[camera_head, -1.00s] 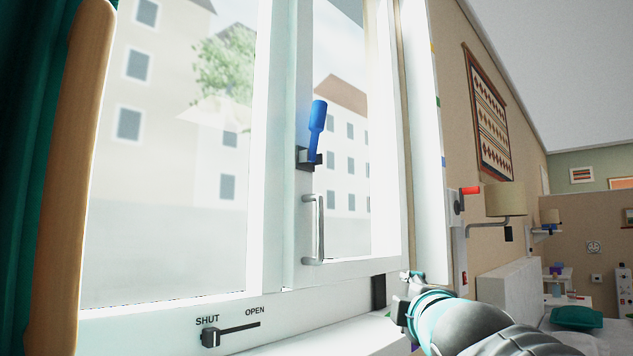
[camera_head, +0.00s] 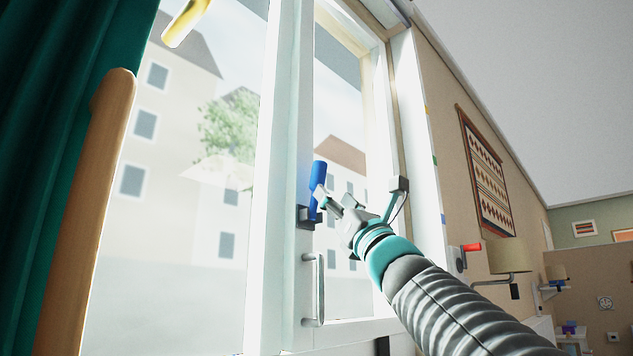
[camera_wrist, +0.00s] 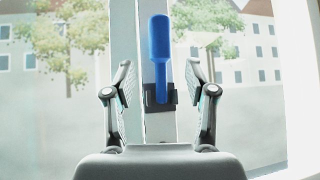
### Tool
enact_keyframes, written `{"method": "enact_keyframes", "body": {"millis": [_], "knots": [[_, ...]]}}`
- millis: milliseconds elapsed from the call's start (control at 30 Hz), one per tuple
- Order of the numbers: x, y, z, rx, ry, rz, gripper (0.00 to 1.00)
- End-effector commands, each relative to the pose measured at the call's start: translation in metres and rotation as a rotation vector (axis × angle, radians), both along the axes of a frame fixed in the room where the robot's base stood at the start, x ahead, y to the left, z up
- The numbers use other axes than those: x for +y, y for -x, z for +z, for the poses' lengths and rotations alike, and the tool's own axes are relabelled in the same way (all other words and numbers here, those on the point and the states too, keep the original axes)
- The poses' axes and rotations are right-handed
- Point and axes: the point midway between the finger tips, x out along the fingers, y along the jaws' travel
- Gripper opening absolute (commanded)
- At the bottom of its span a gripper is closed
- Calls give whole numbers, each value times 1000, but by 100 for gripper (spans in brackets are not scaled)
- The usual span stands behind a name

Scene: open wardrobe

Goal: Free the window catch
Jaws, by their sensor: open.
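The window catch has a blue handle (camera_head: 318,183) that stands nearly upright on the white window frame. Its dark mount (camera_head: 307,217) is fixed to the frame's stile. In the wrist view the blue handle (camera_wrist: 160,50) rises from the dark mount (camera_wrist: 160,98), centred between the fingers. My gripper (camera_head: 326,197) is open and has come up close to the handle from the right. In the wrist view my gripper's fingers (camera_wrist: 160,85) stand apart on either side of the handle, with visible gaps. In the head view one fingertip partly covers the handle.
A silver pull handle (camera_head: 314,290) is on the frame below the catch. A wooden post (camera_head: 90,220) and a green curtain (camera_head: 60,130) stand at the left. A red-handled switch (camera_head: 471,247) and a lamp (camera_head: 508,257) are on the right wall.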

Motion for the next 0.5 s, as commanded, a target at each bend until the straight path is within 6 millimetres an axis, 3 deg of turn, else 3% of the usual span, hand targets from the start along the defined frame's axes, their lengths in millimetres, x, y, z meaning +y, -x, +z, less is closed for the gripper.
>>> {"method": "enact_keyframes", "body": {"millis": [200, 500], "knots": [[16, -26, 34, 2, -1, 1, 56], [31, -49, 60, 2, -1, 1, 56]]}}
